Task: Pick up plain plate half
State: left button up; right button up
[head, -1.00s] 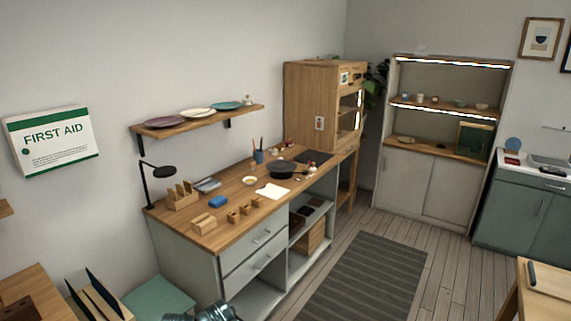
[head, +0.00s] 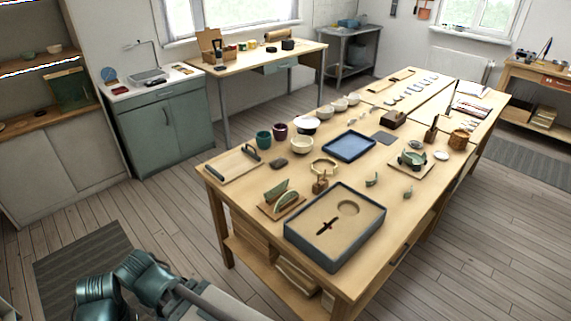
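A small wooden stand (head: 268,211) on the near left part of the large wooden table holds two upright half-round pieces that look like plate halves. The rear one is a dark green piece (head: 275,188). The front one is a green piece with a paler face (head: 288,203). I cannot tell from here which of them is the plain half. Teal and grey links of my own arm show at the bottom left, well apart from the table. Neither gripper shows in this view.
The large wooden table (head: 235,197) also bears a grey-rimmed box (head: 330,262), a blue tray (head: 349,146), bowls and cups, including a teal cup (head: 263,138). Wooden floor (head: 180,215) lies open left of the table. A green cabinet (head: 168,130) stands behind.

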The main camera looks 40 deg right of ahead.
aim_at(269, 194)
jog(key=i+l+z, duration=0.15)
jog(key=i+z, duration=0.5)
jog(key=z, duration=0.15)
jog(key=i+z, duration=0.35)
